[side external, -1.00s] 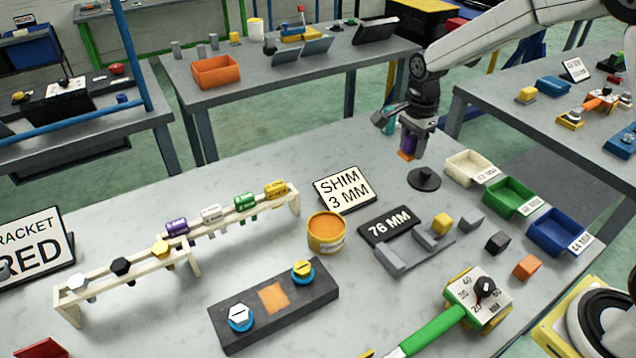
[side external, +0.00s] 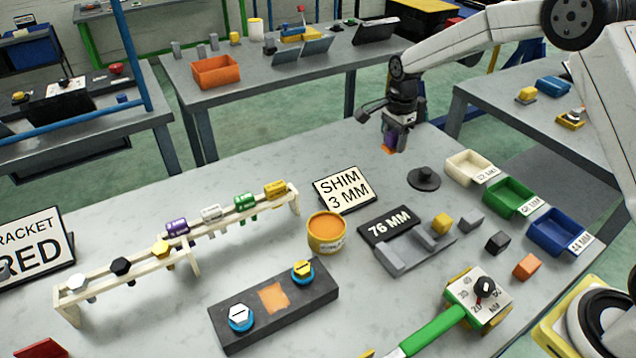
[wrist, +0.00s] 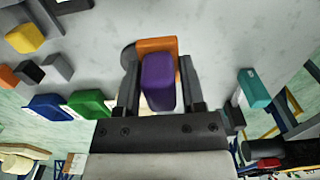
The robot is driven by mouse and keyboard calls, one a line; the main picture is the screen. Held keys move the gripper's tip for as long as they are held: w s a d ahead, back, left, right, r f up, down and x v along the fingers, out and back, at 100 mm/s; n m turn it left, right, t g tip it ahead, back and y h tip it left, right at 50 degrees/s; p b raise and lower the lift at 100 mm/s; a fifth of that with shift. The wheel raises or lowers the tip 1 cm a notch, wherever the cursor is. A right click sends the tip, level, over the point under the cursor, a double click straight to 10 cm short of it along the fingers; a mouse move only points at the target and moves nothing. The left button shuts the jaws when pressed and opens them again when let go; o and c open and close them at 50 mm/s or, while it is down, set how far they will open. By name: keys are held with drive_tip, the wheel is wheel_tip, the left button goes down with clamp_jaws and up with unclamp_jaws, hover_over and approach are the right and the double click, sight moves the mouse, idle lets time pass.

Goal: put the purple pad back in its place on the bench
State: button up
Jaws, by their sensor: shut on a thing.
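The purple pad (wrist: 158,80) is a purple block with an orange lower end (wrist: 157,46). My gripper (wrist: 157,92) is shut on it, one finger on each side. In the side external view my gripper (side external: 394,143) points down near the far edge of the bench (side external: 270,165). There the purple pad (side external: 389,141) shows partly between the fingers, with its orange end downward. I cannot tell whether that end touches the bench.
White (side external: 466,168), green (side external: 508,197) and blue (side external: 556,232) trays lie further right. A SHIM 3 MM sign (side external: 343,189) and orange-topped pot (side external: 327,231) stand nearer. A teal block (wrist: 254,88) is beside my gripper.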

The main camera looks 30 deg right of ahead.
hover_over(371, 165)
drive_tip(key=shift+s+f, duration=0.15)
drive_tip(key=shift+f, duration=1.5)
drive_tip(key=shift+s+f, duration=0.1)
drive_tip(key=shift+f, duration=1.55)
drive_tip(key=shift+w+f, duration=0.25)
drive_tip(key=shift+f, duration=1.5)
drive_tip(key=o, duration=1.1)
drive_tip(key=shift+f, duration=0.15)
